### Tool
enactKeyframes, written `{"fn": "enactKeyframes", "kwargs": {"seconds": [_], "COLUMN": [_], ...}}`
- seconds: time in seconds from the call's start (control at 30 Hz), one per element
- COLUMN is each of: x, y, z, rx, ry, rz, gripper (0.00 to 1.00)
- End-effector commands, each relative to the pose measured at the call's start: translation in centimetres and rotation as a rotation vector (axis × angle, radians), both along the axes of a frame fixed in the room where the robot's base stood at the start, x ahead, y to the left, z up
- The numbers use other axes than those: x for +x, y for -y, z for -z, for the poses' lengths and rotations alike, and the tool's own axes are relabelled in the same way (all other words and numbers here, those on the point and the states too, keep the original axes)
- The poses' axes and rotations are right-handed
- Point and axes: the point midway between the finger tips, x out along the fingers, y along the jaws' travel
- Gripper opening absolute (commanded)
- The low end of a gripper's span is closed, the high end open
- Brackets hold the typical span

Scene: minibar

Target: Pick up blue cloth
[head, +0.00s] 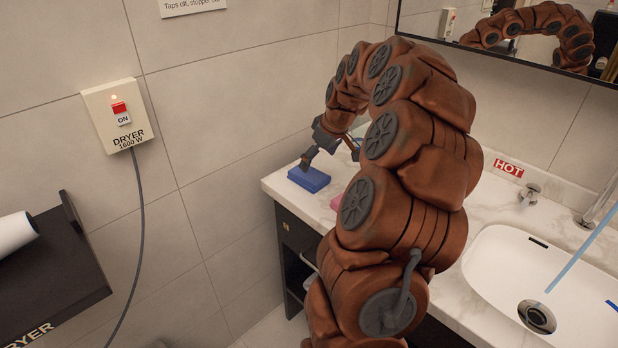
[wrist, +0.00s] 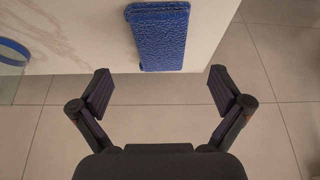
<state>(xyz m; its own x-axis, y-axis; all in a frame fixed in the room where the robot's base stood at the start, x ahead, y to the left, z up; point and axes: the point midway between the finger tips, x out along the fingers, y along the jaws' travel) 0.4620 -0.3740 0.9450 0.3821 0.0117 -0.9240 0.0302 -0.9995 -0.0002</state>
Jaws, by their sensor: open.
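The blue cloth (head: 309,179) is a flat, thick rectangle lying near the left front corner of the marble counter. In the wrist view the blue cloth (wrist: 160,36) has a rough, crinkled surface and lies close to the counter edge, ahead of the fingers and roughly centred between them. My gripper (head: 326,158) is just above and beside the cloth in the head view. In the wrist view my gripper (wrist: 162,92) is open and empty, its two fingers wide apart. Part of my gripper is hidden behind my arm in the head view.
A pink item (head: 337,202) lies on the marble counter (head: 283,186), partly hidden by my arm. A clear, blue-rimmed container (wrist: 12,62) stands left of the cloth. A white sink (head: 500,262) and tap are at right. A wall dryer switch (head: 115,115) with a hanging cord is at left.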

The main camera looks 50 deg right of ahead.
Motion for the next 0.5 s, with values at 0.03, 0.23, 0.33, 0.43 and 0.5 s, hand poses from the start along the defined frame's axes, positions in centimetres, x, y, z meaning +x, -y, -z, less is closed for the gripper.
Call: {"fn": "enactKeyframes", "kwargs": {"seconds": [0.03,0.23,0.33,0.43,0.5], "x": [0.2,0.8,1.2,2.0,2.3], "y": [-0.1,-0.1,-0.2,-0.2,-0.2], "z": [0.5,1.5,2.4,3.4,4.3], "rx": [0.002,0.001,0.003,0.001,0.002], "ry": [-0.002,-0.002,-0.004,-0.001,-0.001], "rz": [-0.001,0.000,-0.001,0.000,-0.001], "gripper": [1.00,1.00,1.00,1.00,1.00]}}
